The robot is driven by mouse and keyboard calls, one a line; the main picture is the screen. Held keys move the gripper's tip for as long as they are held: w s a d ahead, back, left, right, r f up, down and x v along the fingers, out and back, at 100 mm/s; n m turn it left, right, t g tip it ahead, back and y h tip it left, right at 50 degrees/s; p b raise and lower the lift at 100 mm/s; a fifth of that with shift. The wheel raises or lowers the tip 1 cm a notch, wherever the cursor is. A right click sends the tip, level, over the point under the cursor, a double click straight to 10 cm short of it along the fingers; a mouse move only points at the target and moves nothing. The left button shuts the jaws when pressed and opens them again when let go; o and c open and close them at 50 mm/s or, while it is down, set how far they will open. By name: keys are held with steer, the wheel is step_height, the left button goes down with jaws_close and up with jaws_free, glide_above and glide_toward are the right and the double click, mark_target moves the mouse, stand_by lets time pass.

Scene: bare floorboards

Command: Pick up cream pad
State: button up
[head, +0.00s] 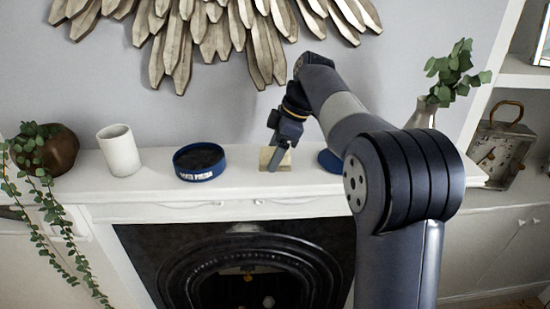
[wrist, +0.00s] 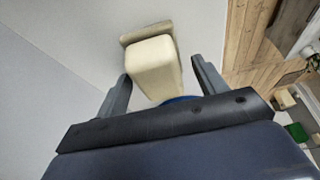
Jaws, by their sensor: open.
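The cream pad (head: 283,163) lies on the white mantelpiece (head: 235,184), below my arm's end in the head view. In the wrist view the cream pad (wrist: 153,66) shows as a pale block with a tan layer at its far end. My gripper (head: 274,160) is over the pad in the head view and partly covers it. In the wrist view my gripper (wrist: 160,70) is open, with one finger on each side of the pad. I cannot tell how far down the fingers reach.
A blue tin (head: 200,162) and a white cup (head: 119,150) stand left of the pad. A blue round thing (head: 330,160) is close on its right, partly behind my arm. A vase with leaves (head: 424,112) stands farther right. The wall is close behind; the mantelpiece's front edge drops off.

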steer(key=c, duration=0.9)
steer(key=shift+r, duration=0.15)
steer(key=shift+r+p, duration=0.5)
steer(key=shift+r, duration=4.4)
steer(key=o, duration=0.4)
steer(key=shift+c, duration=1.6)
